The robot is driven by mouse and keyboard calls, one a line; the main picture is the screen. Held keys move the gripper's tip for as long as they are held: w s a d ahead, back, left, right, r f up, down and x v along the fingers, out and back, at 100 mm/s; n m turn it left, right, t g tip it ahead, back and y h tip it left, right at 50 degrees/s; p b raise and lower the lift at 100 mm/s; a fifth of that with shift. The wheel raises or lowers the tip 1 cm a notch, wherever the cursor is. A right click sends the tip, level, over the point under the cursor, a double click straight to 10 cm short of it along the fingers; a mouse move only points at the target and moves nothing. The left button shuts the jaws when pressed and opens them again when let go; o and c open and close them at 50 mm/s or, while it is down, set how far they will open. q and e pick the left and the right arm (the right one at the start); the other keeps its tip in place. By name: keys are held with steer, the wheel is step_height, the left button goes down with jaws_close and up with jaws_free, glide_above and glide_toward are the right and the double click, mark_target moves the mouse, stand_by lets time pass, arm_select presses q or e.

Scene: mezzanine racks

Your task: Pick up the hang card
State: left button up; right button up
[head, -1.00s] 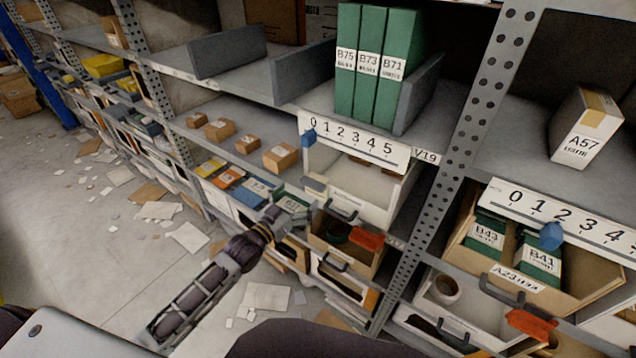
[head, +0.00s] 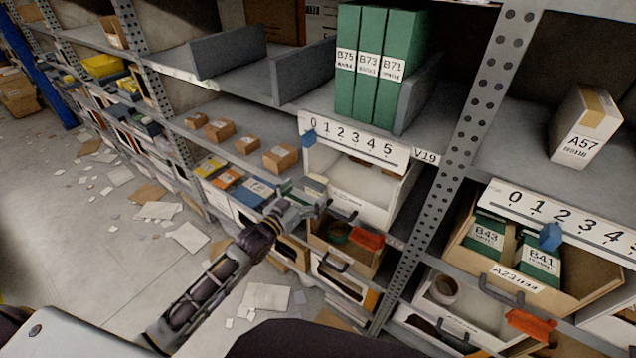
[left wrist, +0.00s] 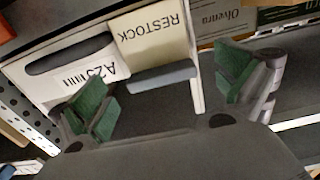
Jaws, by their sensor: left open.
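The hang card (left wrist: 153,42) is cream, reads RESTOCK and shows upside down in the left wrist view. It hangs against a pale bin front, beside a label starting A23 (left wrist: 88,72). A grey bar (left wrist: 160,78) crosses the card's end nearest my gripper. My left gripper (left wrist: 165,88) is open, with a green-padded finger on either side of the bar, both apart from it. In the head view my left gripper (head: 312,203) is beside the open white drawer under the left number strip, and the card cannot be made out clearly there. My right gripper is not in view.
A number strip (head: 352,142) with a blue slider sits above the white drawer (head: 368,192). An open bin with an orange tag (head: 366,239) is just below my left gripper. A perforated rack post (head: 455,160) stands to the right. Papers litter the floor at left.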

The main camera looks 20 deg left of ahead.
arm_select(q)
steer(key=shift+x, duration=1.45)
steer(key=c, duration=1)
